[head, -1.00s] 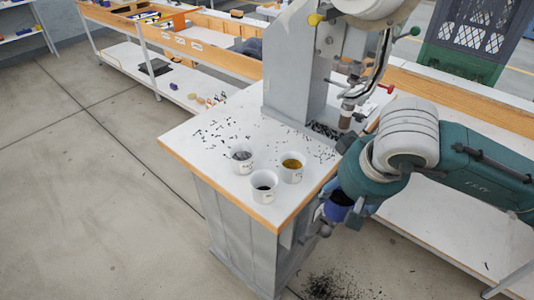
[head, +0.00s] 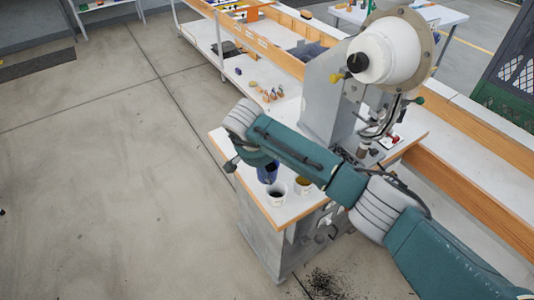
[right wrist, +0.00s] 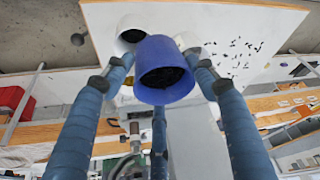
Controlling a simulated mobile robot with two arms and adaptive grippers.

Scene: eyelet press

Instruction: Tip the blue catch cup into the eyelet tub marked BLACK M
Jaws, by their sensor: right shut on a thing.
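My right gripper (head: 259,167) is shut on the blue catch cup (head: 267,174) over the left part of the press table (head: 287,222). In the right wrist view the cup (right wrist: 165,75) sits between my blue fingers, its open mouth showing dark contents. A white tub with dark contents (head: 277,194) stands just below the cup in the head view. A second white tub (head: 303,187) stands to its right, partly behind my arm. The third tub is hidden in the head view. No tub marking is readable. In the right wrist view a white tub (right wrist: 129,24) shows behind the cup.
The eyelet press (head: 330,100) rises behind my right forearm. Loose black eyelets (right wrist: 237,50) lie scattered on the table. More dark bits (head: 325,285) are spilled on the floor in front. The floor at left is clear.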

